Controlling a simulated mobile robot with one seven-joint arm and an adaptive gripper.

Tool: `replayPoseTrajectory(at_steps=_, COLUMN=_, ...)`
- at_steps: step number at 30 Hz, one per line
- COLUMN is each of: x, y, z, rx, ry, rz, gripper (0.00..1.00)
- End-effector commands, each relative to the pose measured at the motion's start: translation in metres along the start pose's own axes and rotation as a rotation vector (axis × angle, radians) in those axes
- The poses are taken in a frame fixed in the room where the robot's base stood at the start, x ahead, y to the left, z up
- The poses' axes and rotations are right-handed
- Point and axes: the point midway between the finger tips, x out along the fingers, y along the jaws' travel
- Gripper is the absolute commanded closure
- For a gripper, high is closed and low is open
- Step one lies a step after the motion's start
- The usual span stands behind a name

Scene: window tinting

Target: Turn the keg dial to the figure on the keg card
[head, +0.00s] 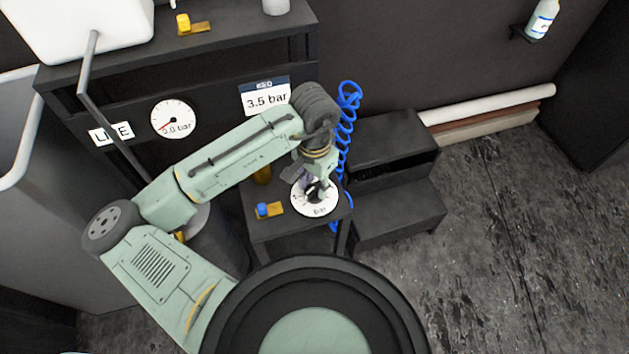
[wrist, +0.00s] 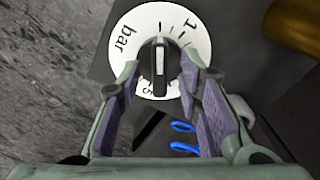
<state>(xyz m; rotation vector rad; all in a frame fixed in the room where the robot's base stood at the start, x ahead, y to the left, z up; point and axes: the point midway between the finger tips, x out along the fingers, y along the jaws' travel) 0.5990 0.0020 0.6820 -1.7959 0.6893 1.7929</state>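The keg card (head: 265,97) on the dark panel reads 3.5 bar under a "KEG" heading. The keg dial is a white disc (head: 313,207) on a low dark stand, partly hidden by my gripper in the head view. In the wrist view the dial face (wrist: 203,38) shows "bar", a 1 and another figure partly hidden. Its black knob (wrist: 152,62) carries a white line running up and down the picture. My gripper (wrist: 160,70) is open, one finger on each side of the knob, with a visible gap on both sides. It also shows over the dial in the head view (head: 320,188).
A round gauge (head: 173,119) with a red needle and a "LINE" card (head: 110,133) are on the panel. A blue coiled hose (head: 346,110) hangs behind my arm. A blue-handled valve (head: 268,210) sits left of the dial. Black steps (head: 400,205) stand to the right.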

Motion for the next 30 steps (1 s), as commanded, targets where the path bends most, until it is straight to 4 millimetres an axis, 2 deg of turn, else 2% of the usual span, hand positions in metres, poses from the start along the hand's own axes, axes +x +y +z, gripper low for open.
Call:
replayPoseTrajectory(at_steps=2, x=-0.0001, y=0.0, z=0.0, rx=0.0, ry=0.0, rz=0.0, gripper=0.68)
replayPoseTrajectory(at_steps=16, x=-0.0004, y=0.0001, z=0.0001, rx=0.0, ry=0.0, rz=0.0, gripper=0.99)
replayPoseTrajectory(at_steps=30, x=-0.0001, y=0.0002, z=0.0, rx=0.018, ry=-0.001, rz=0.0, gripper=1.0)
